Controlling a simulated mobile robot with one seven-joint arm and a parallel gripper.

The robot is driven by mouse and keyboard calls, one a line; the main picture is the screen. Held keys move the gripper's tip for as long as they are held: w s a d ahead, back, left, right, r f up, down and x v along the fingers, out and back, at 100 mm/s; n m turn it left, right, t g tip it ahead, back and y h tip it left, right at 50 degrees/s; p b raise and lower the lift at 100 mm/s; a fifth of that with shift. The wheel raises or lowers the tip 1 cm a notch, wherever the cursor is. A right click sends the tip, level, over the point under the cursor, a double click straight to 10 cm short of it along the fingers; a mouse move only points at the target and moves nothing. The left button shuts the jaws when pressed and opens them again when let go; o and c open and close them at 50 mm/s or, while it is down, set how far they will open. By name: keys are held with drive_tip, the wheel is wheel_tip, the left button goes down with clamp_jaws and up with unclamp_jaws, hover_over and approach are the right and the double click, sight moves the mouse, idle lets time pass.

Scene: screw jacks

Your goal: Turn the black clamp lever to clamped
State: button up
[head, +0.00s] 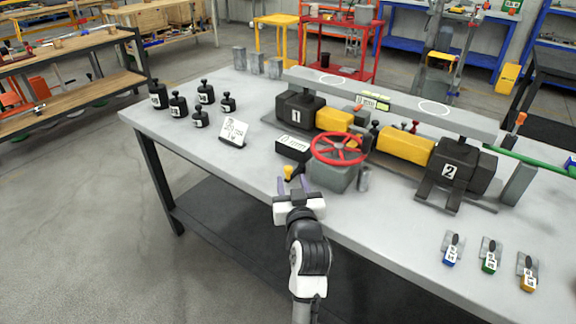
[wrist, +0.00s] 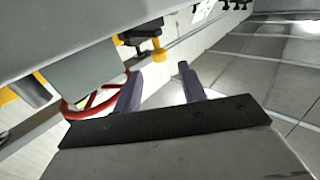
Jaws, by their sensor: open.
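A black-knobbed lever (head: 375,130) stands behind the red handwheel (head: 340,148) in the head view. A short dark lever with a yellow knob (head: 289,172) sits left of the grey wheel housing (head: 332,177); the yellow knob also shows in the wrist view (wrist: 157,46). I cannot tell which of the two is the clamp lever, nor its setting. My gripper (head: 294,185) is open and empty at the table's front edge, just in front of the yellow knob. In the wrist view the knob is beyond the fingertips (wrist: 158,75), apart from them.
Yellow-and-black jacks marked 1 (head: 296,115) and 2 (head: 449,171) stand under a long grey beam (head: 385,97). A black display box (head: 293,147) and a sign (head: 233,132) are left of the wheel. Black weights (head: 178,105) stand farther left; tagged pieces (head: 490,255) lie right.

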sight(289, 171)
drive_tip(key=w, duration=0.4)
drive_tip(key=w+a+p, duration=0.1)
drive_tip(key=w, duration=0.1)
drive_tip(key=shift+w, duration=0.2)
clamp_jaws()
